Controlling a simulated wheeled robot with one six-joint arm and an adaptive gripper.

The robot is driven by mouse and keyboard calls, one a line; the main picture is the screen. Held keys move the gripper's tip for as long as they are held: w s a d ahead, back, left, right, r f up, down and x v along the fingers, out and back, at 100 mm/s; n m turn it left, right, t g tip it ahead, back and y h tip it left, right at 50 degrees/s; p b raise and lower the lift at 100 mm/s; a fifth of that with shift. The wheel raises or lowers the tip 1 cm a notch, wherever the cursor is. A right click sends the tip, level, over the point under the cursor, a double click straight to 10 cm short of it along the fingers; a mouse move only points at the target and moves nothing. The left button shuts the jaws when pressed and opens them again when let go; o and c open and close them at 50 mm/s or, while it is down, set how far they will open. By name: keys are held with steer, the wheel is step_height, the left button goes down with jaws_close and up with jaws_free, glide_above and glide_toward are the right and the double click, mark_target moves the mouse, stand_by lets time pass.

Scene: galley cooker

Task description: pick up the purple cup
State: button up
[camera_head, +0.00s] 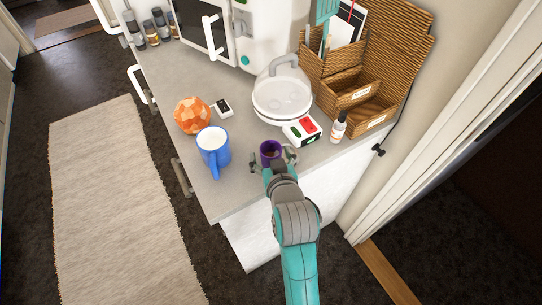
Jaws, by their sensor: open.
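The purple cup (270,149) stands on the grey counter (235,196), near its front right part. Its dark opening faces up and its lower side is hidden by my gripper. My gripper (272,158) is open at the cup, with one finger to the left of it and one to the right. I cannot tell whether the fingers touch the cup.
A blue mug (213,158) stands left of the cup, with an orange faceted ball (192,115) behind it. A clear-lidded pot (282,95), a small red-and-white box (302,130), a small bottle (338,127) and a wicker organizer (345,90) stand behind and right.

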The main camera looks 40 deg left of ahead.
steer(key=c, duration=1.3)
step_height(320, 180, up, 10)
